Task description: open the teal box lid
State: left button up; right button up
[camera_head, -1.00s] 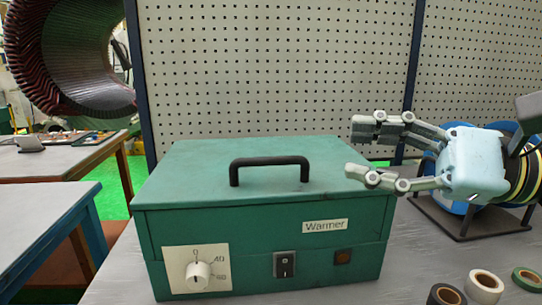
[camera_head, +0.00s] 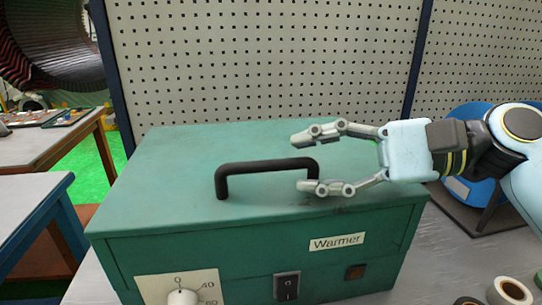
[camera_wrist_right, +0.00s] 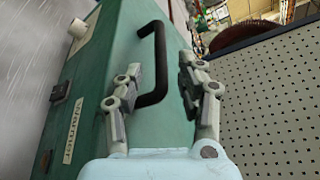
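The teal box (camera_head: 250,245) labelled "Warmer" stands on the grey table, and its lid (camera_head: 170,165) is shut. A black handle (camera_head: 232,170) stands up from the lid's middle. My right gripper (camera_head: 303,160) is open at the handle's right end, with one finger on the far side and one on the near side. In the right wrist view the handle (camera_wrist_right: 158,45) reaches down between the two open fingers (camera_wrist_right: 160,80), apparently not gripped. My left gripper is not in view.
Tape rolls (camera_head: 510,290) lie on the table at the lower right. A blue spool (camera_head: 465,120) on a stand is behind my right arm. A pegboard (camera_head: 270,60) rises behind the box. Another table (camera_head: 30,210) stands to the left.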

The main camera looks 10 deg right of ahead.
aim_at(285, 164)
jog(key=p+x, duration=0.1)
jog(key=x, duration=0.3)
jog(key=shift+a, duration=0.4)
jog(key=shift+w+a+f, duration=0.1)
jog(key=shift+w+a, duration=0.1)
jog(key=shift+a, duration=0.05)
jog(key=shift+a+f, duration=0.1)
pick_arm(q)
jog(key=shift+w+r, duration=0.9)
pick_arm(e)
grip_shut()
